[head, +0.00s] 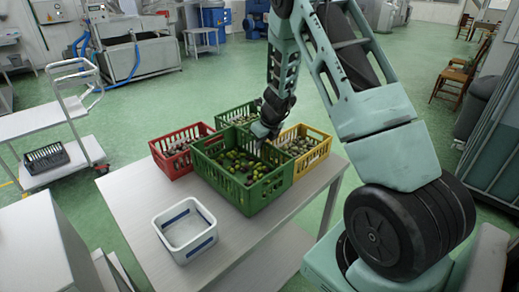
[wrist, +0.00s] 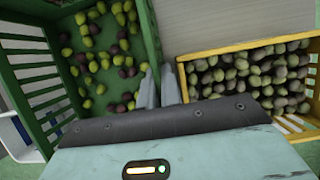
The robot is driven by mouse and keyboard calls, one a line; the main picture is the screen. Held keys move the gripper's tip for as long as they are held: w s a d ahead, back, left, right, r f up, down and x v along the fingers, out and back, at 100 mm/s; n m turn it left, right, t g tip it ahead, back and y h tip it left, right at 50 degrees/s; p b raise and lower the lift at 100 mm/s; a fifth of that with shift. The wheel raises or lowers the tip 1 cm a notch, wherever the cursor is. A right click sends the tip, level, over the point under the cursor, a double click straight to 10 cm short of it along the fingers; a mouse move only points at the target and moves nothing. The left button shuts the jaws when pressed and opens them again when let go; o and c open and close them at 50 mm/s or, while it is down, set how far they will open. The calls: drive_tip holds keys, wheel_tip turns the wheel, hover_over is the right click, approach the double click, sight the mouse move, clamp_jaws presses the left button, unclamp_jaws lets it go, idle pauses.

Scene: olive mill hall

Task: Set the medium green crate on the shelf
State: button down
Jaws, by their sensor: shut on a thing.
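A green crate (head: 222,183) with slatted walls and green and dark olives in it is at the middle of the table in the head view. It fills the left of the wrist view (wrist: 148,30). My gripper (wrist: 160,88) is shut on the wall of this crate nearest the yellow crate; in the head view the gripper (head: 262,131) is at the crate's far right edge. I cannot tell whether its base touches the table. A second green crate (head: 224,118), looking smaller, stands behind it. Which shelf is meant is unclear.
A red crate (head: 164,160) is at left and a yellow crate (head: 317,156) at right, both with olives. A white bin (head: 187,232) stands on the table (head: 135,205) in front. A white trolley (head: 62,170) at left carries a dark crate (head: 46,158) on its lower board.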

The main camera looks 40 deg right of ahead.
drive_tip(key=shift+f, duration=1)
drive_tip(key=c, duration=1.9)
unclamp_jaws()
